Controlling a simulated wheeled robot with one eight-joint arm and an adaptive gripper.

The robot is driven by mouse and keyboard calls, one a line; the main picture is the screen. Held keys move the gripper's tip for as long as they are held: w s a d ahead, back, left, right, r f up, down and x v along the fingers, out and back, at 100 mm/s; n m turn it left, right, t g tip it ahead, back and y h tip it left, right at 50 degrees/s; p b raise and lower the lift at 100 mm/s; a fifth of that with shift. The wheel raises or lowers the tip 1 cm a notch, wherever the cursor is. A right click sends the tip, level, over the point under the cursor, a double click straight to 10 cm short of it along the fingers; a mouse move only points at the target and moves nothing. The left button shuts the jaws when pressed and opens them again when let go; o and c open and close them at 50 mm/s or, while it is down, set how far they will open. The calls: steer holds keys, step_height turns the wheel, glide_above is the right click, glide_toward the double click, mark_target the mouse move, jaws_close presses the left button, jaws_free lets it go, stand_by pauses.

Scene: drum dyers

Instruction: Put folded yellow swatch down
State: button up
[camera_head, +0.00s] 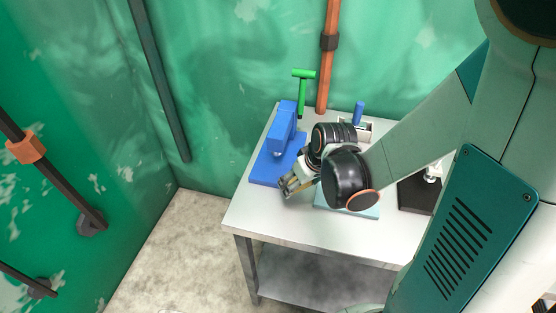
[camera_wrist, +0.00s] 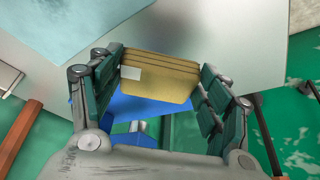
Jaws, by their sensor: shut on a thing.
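The folded yellow swatch (camera_wrist: 160,78) shows in the wrist view as a tan-yellow stack of layers with a small white label at its left. My gripper (camera_wrist: 160,92) is shut on it, with one green-padded finger on each side. In the head view my gripper (camera_head: 293,185) is over the left part of the light-topped table (camera_head: 265,215), in front of the blue device (camera_head: 284,148). Only a little of the swatch shows there between the fingers. I cannot tell whether it touches the tabletop.
A green T-shaped handle (camera_head: 303,80) rises behind the blue device. A pale blue mat (camera_head: 368,212) lies partly under my arm. A dark base (camera_head: 413,195) stands to the right, and a blue-handled item (camera_head: 358,112) at the back. The table's front left is clear.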

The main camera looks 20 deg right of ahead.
steer(key=w, duration=0.2)
steer(key=w+a+b, duration=0.1)
steer(key=w, duration=0.5)
steer(key=shift+w+a, duration=0.1)
steer(key=shift+a, duration=0.25)
steer(key=w, duration=0.1)
steer(key=w+f+b, duration=0.1)
steer(key=w, duration=0.1)
steer(key=shift+a+f+b, duration=0.15)
steer(key=shift+a+b, duration=0.1)
steer(key=shift+b, duration=0.05)
steer(key=shift+s+f, duration=0.1)
steer(key=shift+f, duration=0.2)
steer(key=o, duration=1)
steer(key=shift+r, duration=0.15)
